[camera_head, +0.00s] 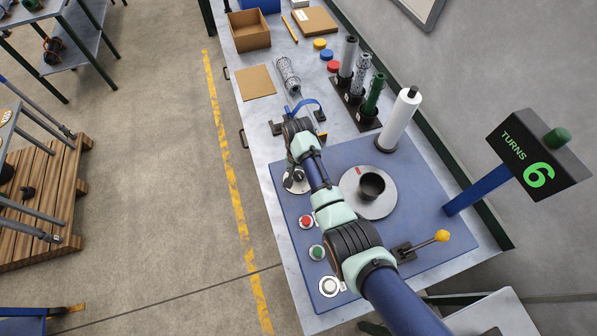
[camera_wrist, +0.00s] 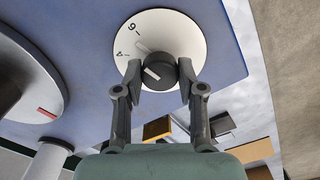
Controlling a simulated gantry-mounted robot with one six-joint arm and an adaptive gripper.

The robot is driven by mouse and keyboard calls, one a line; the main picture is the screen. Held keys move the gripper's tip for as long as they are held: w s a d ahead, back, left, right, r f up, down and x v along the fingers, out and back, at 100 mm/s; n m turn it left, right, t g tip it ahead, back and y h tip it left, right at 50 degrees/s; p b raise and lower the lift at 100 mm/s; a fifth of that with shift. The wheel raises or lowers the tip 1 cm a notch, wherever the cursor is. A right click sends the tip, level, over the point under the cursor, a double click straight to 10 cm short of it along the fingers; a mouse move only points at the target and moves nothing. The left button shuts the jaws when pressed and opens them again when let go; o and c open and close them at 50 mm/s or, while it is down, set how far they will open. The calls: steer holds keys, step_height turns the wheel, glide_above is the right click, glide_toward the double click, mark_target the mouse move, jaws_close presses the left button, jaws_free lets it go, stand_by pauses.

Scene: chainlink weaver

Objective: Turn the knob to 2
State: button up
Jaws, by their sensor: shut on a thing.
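The knob (camera_wrist: 160,73) is black with a white line on its face and sits on a round white dial (camera_wrist: 192,35). The wrist view shows a 6 and a 4 on the dial; other marks are hidden or out of view. The white line lies on the knob's left part, but I cannot tell exactly which number it points to. My gripper (camera_wrist: 160,69) is shut on the knob, one finger at each side. In the head view the dial (camera_head: 297,187) is mostly covered by my arm. A sign (camera_head: 539,160) reads "TURNS 6" in green.
The blue mat (camera_head: 420,215) carries a turntable with a dark cup (camera_head: 371,186), a red button (camera_head: 306,222), a green button (camera_head: 317,252) and a yellow-tipped lever (camera_head: 441,236). A white roll (camera_head: 400,120) and upright cylinders stand behind.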

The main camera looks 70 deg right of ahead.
mark_target(298, 174)
steer(key=n+p, duration=0.1)
steer(key=n, duration=0.2)
steer(key=shift+r+n, duration=0.1)
steer(key=shift+n, duration=0.2)
steer(key=n+p, duration=0.1)
steer(key=n, duration=0.3)
steer(key=shift+n, duration=0.3)
steer(key=n+p, duration=0.1)
steer(key=n, duration=0.3)
steer(key=shift+n, duration=1.7)
steer(key=o, duration=1.1)
steer(key=shift+o, duration=0.2)
step_height(298, 174, up, 12)
